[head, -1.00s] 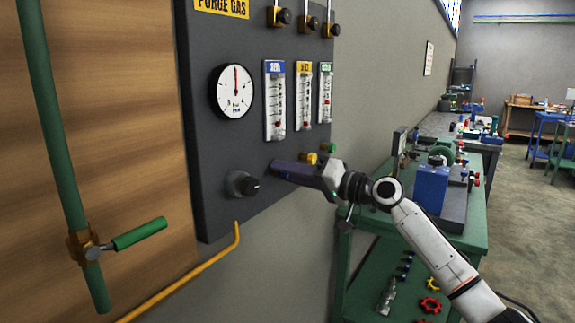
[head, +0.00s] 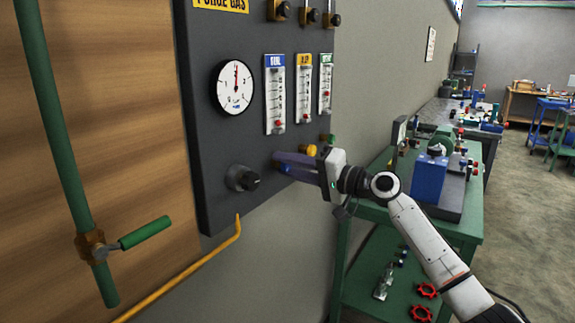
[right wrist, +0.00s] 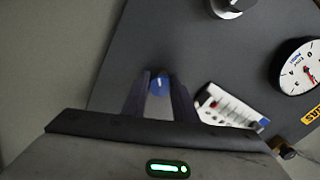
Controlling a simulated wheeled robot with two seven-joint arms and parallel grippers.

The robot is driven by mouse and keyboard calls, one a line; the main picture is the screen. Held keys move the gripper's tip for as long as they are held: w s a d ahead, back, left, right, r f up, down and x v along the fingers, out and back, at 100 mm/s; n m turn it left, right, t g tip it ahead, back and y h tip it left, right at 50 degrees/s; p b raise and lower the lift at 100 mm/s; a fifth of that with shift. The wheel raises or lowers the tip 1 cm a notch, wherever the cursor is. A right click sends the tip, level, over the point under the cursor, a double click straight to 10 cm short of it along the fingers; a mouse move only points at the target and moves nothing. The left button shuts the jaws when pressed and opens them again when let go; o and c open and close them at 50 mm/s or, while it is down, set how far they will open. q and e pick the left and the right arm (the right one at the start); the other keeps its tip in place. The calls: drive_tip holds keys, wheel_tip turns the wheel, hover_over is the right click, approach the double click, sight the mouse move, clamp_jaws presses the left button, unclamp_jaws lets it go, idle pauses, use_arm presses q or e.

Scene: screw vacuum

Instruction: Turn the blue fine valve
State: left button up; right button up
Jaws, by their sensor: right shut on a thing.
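The blue fine valve (right wrist: 158,84) shows as a small blue knob between the finger ends in the right wrist view. It sits on the dark panel (head: 215,150), below the blue-labelled flow meter (head: 274,95). My right gripper (head: 278,162) reaches the panel from the right and is shut on this knob, with a finger on each side in the right wrist view (right wrist: 156,80). In the head view the fingers mostly hide the knob. My left gripper is not in view.
Yellow (head: 308,150) and green (head: 327,138) knobs sit close to the right of my fingers. A black knob (head: 242,178) is to their left. A round gauge (head: 235,88) is above. A yellow pipe (head: 190,272) runs below the panel. A green bench (head: 470,225) stands at right.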

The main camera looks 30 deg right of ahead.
drive_tip(key=o, duration=1)
drive_tip(key=shift+o, duration=0.2)
drive_tip(key=b+v, duration=0.2)
drive_tip(key=v, duration=0.8)
drive_tip(key=shift+s, duration=0.2)
